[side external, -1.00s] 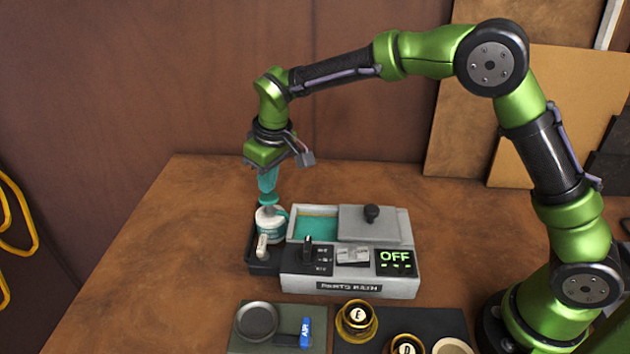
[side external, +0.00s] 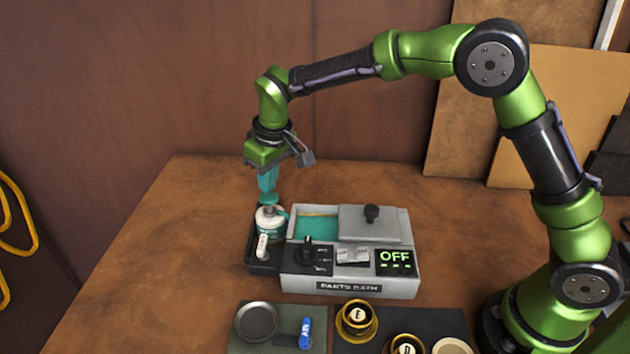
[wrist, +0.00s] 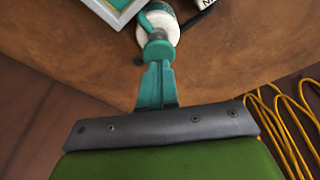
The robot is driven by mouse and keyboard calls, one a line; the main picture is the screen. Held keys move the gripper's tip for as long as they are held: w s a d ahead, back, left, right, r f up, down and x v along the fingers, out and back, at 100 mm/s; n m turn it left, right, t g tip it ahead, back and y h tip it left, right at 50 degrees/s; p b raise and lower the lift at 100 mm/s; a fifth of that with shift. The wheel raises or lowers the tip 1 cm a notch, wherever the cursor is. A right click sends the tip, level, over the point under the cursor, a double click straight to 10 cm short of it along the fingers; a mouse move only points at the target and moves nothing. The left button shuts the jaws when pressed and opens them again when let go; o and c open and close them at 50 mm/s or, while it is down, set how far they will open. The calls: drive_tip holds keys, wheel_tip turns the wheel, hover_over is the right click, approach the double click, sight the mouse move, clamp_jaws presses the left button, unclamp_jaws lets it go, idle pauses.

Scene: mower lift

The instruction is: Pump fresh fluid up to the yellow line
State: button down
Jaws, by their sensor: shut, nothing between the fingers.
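My gripper (side external: 267,184) points straight down with its teal fingers shut and nothing between them. Its tips are right at the top of the teal pump head (side external: 268,199) on the white pump bottle (side external: 270,218). The bottle stands in a black holder at the left end of the grey parts bath (side external: 348,288). In the wrist view the fingertips (wrist: 157,66) overlap the round teal pump head (wrist: 158,50). The bath's open tank holds teal fluid (side external: 315,228), with a thin yellow line (side external: 318,214) along its back wall. The display (side external: 396,261) reads OFF.
A black lever (side external: 308,248) and a switch are on the front panel. A round dish (side external: 257,321) and brass cups (side external: 357,318) lie in front. The table's left side is clear.

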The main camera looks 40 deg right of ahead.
sight(269, 197)
drive_tip(key=shift+f, duration=0.15)
idle(0.5)
drive_tip(key=shift+f, duration=1.6)
drive_tip(key=shift+r, duration=2.75)
